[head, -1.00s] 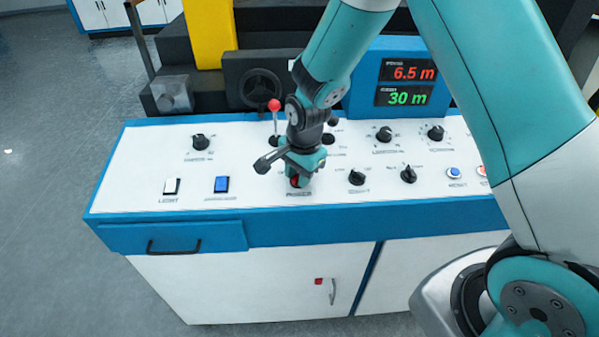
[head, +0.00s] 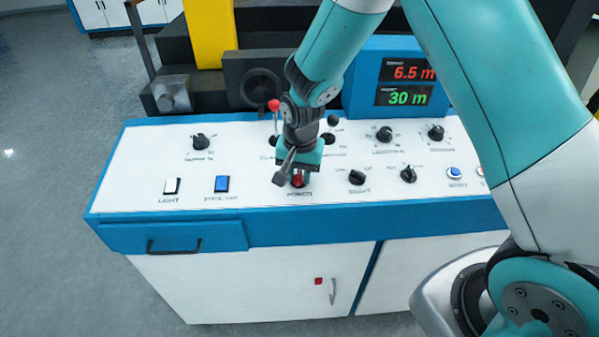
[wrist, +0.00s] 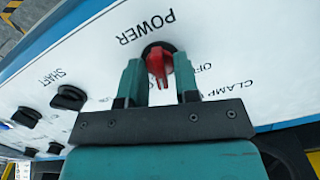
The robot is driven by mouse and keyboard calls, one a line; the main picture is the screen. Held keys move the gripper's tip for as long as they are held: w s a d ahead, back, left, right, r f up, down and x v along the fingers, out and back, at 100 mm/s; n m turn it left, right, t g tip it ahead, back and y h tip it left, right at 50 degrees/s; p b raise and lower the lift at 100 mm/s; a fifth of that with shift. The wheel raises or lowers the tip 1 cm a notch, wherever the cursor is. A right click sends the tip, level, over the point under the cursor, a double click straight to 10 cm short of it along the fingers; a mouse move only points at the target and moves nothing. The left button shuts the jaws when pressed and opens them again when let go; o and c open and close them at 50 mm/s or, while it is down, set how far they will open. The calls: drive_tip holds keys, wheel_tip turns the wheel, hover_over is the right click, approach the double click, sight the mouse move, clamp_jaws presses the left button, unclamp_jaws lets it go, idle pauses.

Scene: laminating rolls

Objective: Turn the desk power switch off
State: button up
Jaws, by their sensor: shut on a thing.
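The red power switch (wrist: 158,63) is a rotary knob on a dark round base under the "POWER" label in the wrist view. It also shows in the head view (head: 298,181), partly covered by my gripper. My gripper (wrist: 160,82) points down at the white desk panel (head: 250,165), its two teal fingers on either side of the red knob and shut on it. The exact contact of the fingertips is hard to see. An "OFF" mark is partly visible beside the knob in the wrist view.
A red-tipped lever (head: 274,106) stands just behind my gripper. Black knobs (head: 357,177) sit to the right. A white light switch (head: 171,186) and a blue switch (head: 221,184) are to the left. The display (head: 406,82) reads 6.5 m and 30 m.

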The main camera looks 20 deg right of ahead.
drive_tip(key=n, duration=0.6)
drive_tip(key=shift+h, duration=0.4)
drive_tip(key=n, duration=0.5)
drive_tip(key=shift+n+h, duration=0.3)
drive_tip(key=o, duration=0.6)
drive_tip(key=shift+a+r, duration=0.1)
drive_tip(key=shift+r, duration=0.05)
drive_tip(key=r, duration=0.5)
drive_tip(key=a+r+b, duration=0.1)
drive_tip(key=r, duration=0.5)
drive_tip(key=s+r+b, duration=0.1)
drive_tip(key=r, duration=0.5)
drive_tip(key=shift+a, duration=0.4)
